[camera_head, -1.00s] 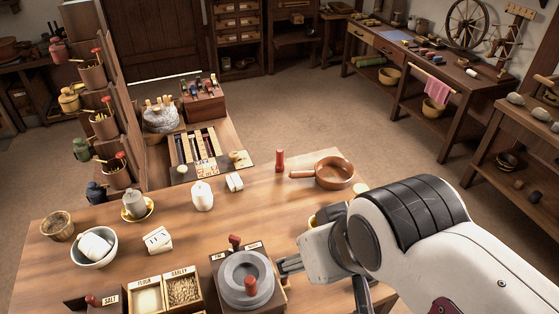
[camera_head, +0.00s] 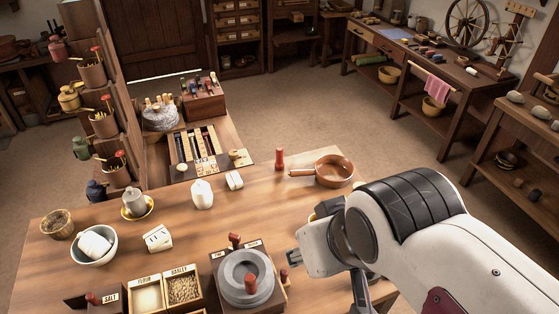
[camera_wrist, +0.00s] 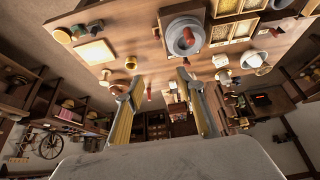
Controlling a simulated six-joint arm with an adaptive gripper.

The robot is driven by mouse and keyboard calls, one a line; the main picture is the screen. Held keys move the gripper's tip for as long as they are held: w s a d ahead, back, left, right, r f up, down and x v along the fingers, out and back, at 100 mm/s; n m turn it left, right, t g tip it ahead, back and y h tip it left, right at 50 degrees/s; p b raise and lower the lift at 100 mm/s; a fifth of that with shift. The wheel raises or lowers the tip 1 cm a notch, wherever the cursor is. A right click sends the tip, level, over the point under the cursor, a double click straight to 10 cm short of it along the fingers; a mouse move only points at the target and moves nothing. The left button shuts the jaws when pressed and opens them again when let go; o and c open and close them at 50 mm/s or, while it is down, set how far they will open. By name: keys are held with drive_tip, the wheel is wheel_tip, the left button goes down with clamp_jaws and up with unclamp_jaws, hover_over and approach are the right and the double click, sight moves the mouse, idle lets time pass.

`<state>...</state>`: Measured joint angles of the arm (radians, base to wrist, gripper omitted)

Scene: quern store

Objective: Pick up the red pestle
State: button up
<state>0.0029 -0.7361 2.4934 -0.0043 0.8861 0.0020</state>
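A small upright red piece, which I take for the red pestle (camera_head: 280,159), stands at the table's far edge, left of the brown pan (camera_head: 333,170). In the wrist view the red pestle (camera_wrist: 149,92) appears small between my fingers but well beyond them. My gripper (camera_head: 293,257) is right of the grey quern (camera_head: 246,277), apart from the pestle. In the wrist view my gripper (camera_wrist: 160,77) has its two fingers spread wide with nothing between them. In the head view the arm hides part of the table's right side.
The quern has a red handle (camera_head: 251,284), and other red knobs stand near it. Flour and barley boxes (camera_head: 164,290) are to its left. A white jar (camera_head: 202,195) and a white block (camera_head: 235,181) stand left of the pestle. The middle of the table is clear.

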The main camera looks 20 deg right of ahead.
sight(282, 151)
drive_tip(key=w+d+f+t+h, duration=0.1)
drive_tip(key=w+d, duration=0.3)
drive_tip(key=w, duration=0.8)
drive_tip(key=w+d+f+t, duration=0.1)
drive_tip(key=w+d+t, duration=0.15)
drive_tip(key=w, duration=0.85)
drive_tip(key=w+d+f+t+h, duration=0.1)
drive_tip(key=w+d, duration=0.3)
drive_tip(key=w, duration=0.8)
drive_tip(key=w+d+f+t, duration=0.1)
drive_tip(key=w+d+f, duration=0.1)
drive_tip(key=w+f, duration=0.3)
drive_tip(key=w+d+f+t+y, duration=0.1)
drive_tip(key=w+d+f, duration=0.1)
drive_tip(key=w+f, duration=0.3)
drive_tip(key=w+d+f+t+y, duration=0.1)
drive_tip(key=w+f, duration=0.4)
drive_tip(key=f, duration=0.6)
drive_tip(key=shift+w+d+f, duration=0.15)
drive_tip(key=shift+d+f, duration=0.05)
drive_tip(key=shift+d, duration=0.45)
drive_tip(key=shift+w+f, duration=0.1)
drive_tip(key=shift+f, duration=0.65)
drive_tip(key=shift+w, duration=0.1)
drive_tip(key=shift+x, duration=1.2)
drive_tip(key=shift+w+a, duration=0.1)
